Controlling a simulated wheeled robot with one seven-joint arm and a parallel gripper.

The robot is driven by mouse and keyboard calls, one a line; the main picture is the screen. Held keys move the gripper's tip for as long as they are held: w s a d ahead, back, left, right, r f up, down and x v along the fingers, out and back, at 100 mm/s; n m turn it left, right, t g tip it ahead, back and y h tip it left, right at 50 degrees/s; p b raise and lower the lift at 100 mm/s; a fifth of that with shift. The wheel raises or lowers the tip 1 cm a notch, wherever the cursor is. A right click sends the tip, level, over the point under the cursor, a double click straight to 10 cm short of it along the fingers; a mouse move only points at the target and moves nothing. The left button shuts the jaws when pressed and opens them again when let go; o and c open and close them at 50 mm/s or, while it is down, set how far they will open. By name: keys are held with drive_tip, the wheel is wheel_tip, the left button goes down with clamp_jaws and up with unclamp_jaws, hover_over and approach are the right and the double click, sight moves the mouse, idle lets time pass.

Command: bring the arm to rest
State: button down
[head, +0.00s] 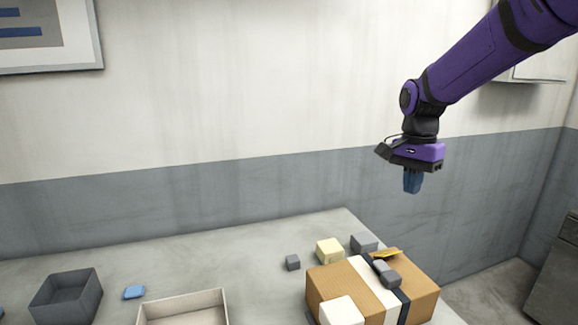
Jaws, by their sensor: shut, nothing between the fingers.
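My purple arm reaches in from the upper right of the head view.
The grey table (240,255) bears a cardboard box (330,284) with a grey piece (387,275) on top. Near it are a yellow block (329,250) and small grey blocks. A dark tray (65,300), a blue piece (134,292) and a pale tray (185,305) stand left.

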drive_tip(key=s+d+r+n+t, duration=0.1)
drive_tip(key=s+n, duration=0.4)
drive_tip(key=s, duration=0.8)
drive_tip(key=s+d+r+n+t, duration=0.2)
drive_tip(key=s+r+n+t, duration=0.2)
drive_tip(key=s, duration=0.9)
drive_tip(key=shift+s+d+r+n+t, duration=0.35)
drive_tip(key=shift+n+t, duration=0.15)
drive_tip(key=shift+n, duration=0.2)
